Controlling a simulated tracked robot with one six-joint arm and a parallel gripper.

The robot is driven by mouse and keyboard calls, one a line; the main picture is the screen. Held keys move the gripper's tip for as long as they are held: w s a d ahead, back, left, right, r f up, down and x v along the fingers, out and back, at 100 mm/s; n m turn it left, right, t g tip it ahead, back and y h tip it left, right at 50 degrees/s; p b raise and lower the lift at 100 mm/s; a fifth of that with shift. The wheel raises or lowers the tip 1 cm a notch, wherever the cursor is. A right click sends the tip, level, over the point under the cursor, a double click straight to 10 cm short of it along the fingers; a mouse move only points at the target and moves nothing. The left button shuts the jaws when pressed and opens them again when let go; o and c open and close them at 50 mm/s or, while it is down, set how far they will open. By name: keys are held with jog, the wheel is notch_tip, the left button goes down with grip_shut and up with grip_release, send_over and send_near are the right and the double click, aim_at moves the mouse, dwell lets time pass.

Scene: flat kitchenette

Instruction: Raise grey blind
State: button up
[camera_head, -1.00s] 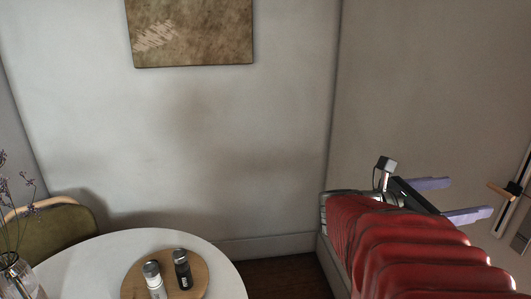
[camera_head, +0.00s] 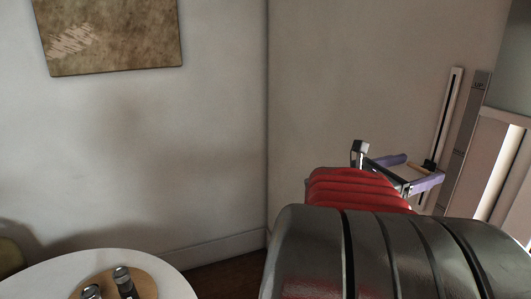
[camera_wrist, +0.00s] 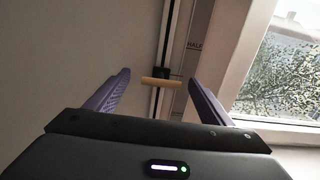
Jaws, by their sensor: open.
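A grey panel (camera_head: 508,60), which looks like the grey blind, covers the upper window at the top right of the head view. Left of the window, a slider with a wooden handle (camera_wrist: 160,83) and a black block (camera_wrist: 162,73) sits on a vertical track (camera_head: 447,110). The wrist view shows a "HALF" label (camera_wrist: 195,45) beside the track, level above the handle. My gripper (camera_head: 412,171) is open with purple fingers. The handle lies between the fingertips in the wrist view; I cannot tell whether it is inside the jaws or just beyond. No contact shows.
The window glass (camera_wrist: 285,75) is bare in the wrist view, with a pale sill (camera_wrist: 275,130) below. An "UP" label (camera_head: 481,84) is near the track's top. A white round table (camera_head: 150,265) with a wooden tray and shakers stands lower left. A picture (camera_head: 110,35) hangs on the wall.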

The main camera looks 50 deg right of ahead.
jog(key=shift+s+d, duration=0.25)
jog(key=shift+d, duration=0.4)
jog(key=c, duration=1.5)
jog(key=shift+a, duration=0.15)
jog(key=shift+r, duration=0.2)
